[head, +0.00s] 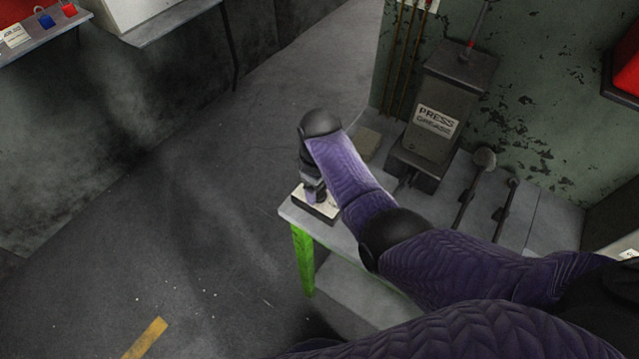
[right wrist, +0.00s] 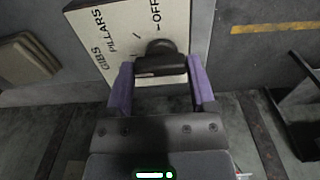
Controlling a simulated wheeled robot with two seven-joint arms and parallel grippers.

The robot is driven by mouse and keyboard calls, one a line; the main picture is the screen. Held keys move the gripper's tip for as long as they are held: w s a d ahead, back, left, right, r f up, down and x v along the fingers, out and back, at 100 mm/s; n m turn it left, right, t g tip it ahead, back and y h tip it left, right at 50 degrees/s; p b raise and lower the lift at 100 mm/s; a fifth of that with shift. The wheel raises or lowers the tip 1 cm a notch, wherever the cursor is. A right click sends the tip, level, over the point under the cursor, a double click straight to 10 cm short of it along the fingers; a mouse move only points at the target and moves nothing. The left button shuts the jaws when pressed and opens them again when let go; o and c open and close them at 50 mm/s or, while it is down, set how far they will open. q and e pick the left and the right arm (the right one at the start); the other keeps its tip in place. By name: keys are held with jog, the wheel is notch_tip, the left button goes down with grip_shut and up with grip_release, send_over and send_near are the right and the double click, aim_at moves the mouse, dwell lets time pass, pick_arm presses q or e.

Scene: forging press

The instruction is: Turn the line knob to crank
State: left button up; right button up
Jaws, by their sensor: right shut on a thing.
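The line knob (right wrist: 160,60) is black and sits on a cream label plate (right wrist: 105,30) in the right wrist view. The plate reads GIBS, PILLARS and OFF; I cannot read the word crank on it. My right gripper (right wrist: 160,75) has its two purple fingers on either side of the knob and is shut on it. In the head view my right gripper (head: 316,194) reaches down over the plate (head: 327,209) at the bench corner and hides the knob. I cannot tell which label the knob points at. My left gripper is not in view.
The plate is on a grey bench (head: 352,258) with a green leg (head: 303,262). A dark PRESS GREASE box (head: 455,85) stands behind, with two levers (head: 484,160) to its right. The floor left of the bench is clear.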

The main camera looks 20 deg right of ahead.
jog(key=shift+c, duration=0.8)
